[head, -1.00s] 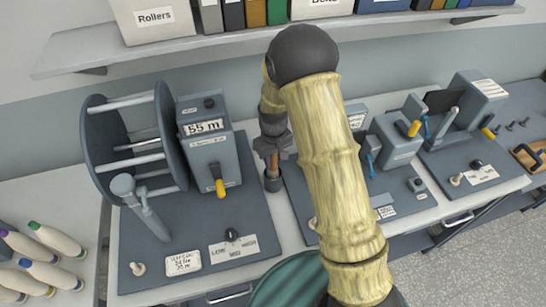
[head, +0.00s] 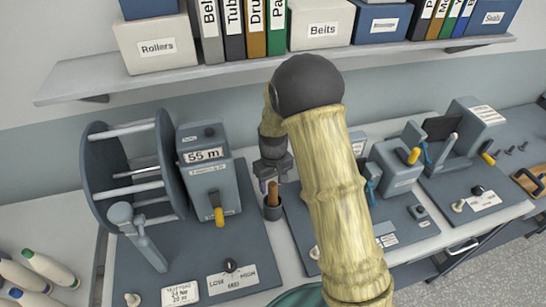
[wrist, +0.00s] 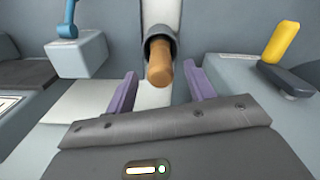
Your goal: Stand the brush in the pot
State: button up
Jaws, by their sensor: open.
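The brush shows as a brown wooden handle (head: 272,191) standing up out of the small dark grey pot (head: 272,211) in the head view. In the wrist view the rounded handle end (wrist: 160,66) points toward my camera, and the pot's rim (wrist: 170,32) is around the handle farther down. The brush's other end is hidden inside the pot. My gripper (head: 274,172) is just above the handle. Its purple fingers (wrist: 160,72) are apart, one on each side of the handle end, with visible gaps.
A grey counter box (head: 208,178) with a yellow lever and a reel (head: 128,172) stand left of the pot. Machines with yellow levers (head: 397,162) stand to the right. A shelf (head: 250,62) with boxes and binders hangs above the back of the bench.

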notch_tip(320, 180, up, 15)
jog(key=b, duration=0.3)
jog(key=shift+r, duration=0.15)
dwell(1.1)
jog(key=s+d+f+m+t, duration=0.1)
jog(key=s+d+f+m, duration=0.1)
jog(key=s+d, duration=0.3)
jog(key=s+d+f+m+t, duration=0.1)
jog(key=s+d+f+m, duration=0.2)
jog(key=s, duration=1)
jog(key=d+f, duration=0.1)
jog(key=d, duration=0.1)
jog(key=shift+d+t, duration=0.3)
